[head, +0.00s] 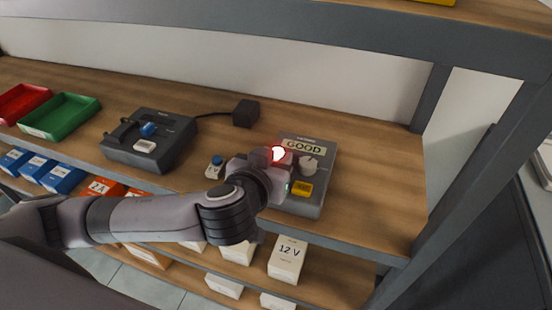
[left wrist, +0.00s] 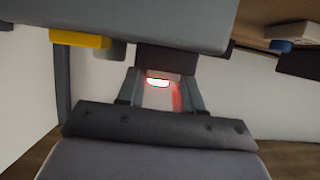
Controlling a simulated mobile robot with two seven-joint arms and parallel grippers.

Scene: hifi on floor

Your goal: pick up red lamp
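The red lamp (head: 278,153) glows with a bright white-red centre at the left of the grey tester box (head: 318,172), beside its "GOOD" display. My left gripper (head: 272,166) is at the lamp and hides part of it and of the box's left side. In the left wrist view, the lit lamp (left wrist: 158,82) shows between the two fingers of my left gripper (left wrist: 160,90). The fingers stand apart on either side of it, and red light falls on the right finger. A gap seems to remain between fingers and lamp. My right gripper is out of view.
The tester box carries a white knob (head: 309,165) and a yellow button (head: 302,190). A small blue-topped part (head: 215,167) stands left of the gripper. A dark device (head: 150,138) and a green tray (head: 59,116) are further left. Bare shelf lies right of the box.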

